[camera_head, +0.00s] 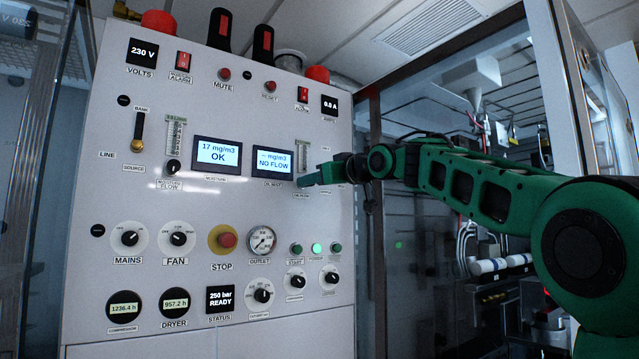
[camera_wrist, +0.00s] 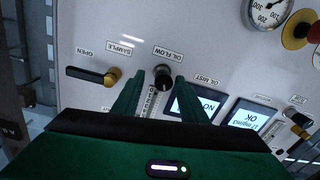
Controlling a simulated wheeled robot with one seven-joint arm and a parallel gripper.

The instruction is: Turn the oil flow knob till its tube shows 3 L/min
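The black oil flow knob (camera_wrist: 162,80) sits under its OIL FLOW label in the upside-down wrist view. Its scaled tube (camera_wrist: 150,103) shows partly between my fingers; the float level cannot be read. In the head view the oil flow tube (camera_head: 302,153) is small and unreadable, and my gripper hides the knob. The oil mist display (camera_head: 273,162) reads NO FLOW. My gripper (camera_wrist: 158,78) is open, its green fingers on either side of the knob. The gap looks clear on the left side; contact on the right cannot be told. My gripper (camera_head: 312,179) also shows at the panel's right side.
A sample lever (camera_wrist: 92,75) with a yellow hub is close beside my gripper. The moisture flow knob (camera_head: 173,167) and moisture display (camera_head: 217,153) lie further left on the panel (camera_head: 100,200). A stop button (camera_head: 227,240), gauge (camera_head: 262,240) and several dials are below.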

